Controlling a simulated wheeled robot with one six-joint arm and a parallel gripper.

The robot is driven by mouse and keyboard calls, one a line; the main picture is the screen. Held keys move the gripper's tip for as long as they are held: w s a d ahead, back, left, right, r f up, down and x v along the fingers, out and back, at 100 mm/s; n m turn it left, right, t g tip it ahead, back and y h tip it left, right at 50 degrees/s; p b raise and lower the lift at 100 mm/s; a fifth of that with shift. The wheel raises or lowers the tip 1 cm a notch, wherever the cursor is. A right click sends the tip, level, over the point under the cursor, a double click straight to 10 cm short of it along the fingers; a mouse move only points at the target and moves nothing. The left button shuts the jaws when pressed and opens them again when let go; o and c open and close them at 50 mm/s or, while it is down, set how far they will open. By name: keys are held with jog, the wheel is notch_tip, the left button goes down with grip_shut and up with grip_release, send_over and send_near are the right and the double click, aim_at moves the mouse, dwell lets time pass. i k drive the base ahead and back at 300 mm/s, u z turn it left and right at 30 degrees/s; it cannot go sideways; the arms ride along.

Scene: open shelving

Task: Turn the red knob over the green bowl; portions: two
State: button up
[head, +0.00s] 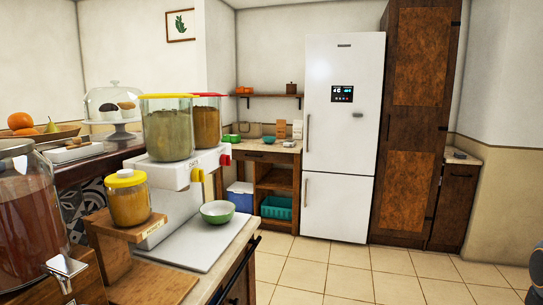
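A white dispenser (178,176) stands on the counter at left, with two clear canisters. The near canister (168,132) has a yellow lid and greenish-brown contents; the far one (207,124) has a red lid and brown contents. A yellow knob (197,175) and a red knob (225,160) sit on its front, the red one farther back. A green bowl (217,214), pale inside, stands upright on the pale base below the knobs. Its contents are too small to tell. My gripper is not in view; a dark and blue piece at the right edge may be mine.
A yellow-lidded jar (128,199) on a wooden stand (124,232) and a large glass drink dispenser (28,215) stand nearer. Behind are a cake dome (112,104) and fruit bowl (58,131). The tiled floor (345,270) is clear up to the fridge (343,135).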

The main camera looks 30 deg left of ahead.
aim_at(225, 161)
jog(key=u, duration=0.1)
jog(key=i, duration=0.9)
jog(key=u, duration=0.4)
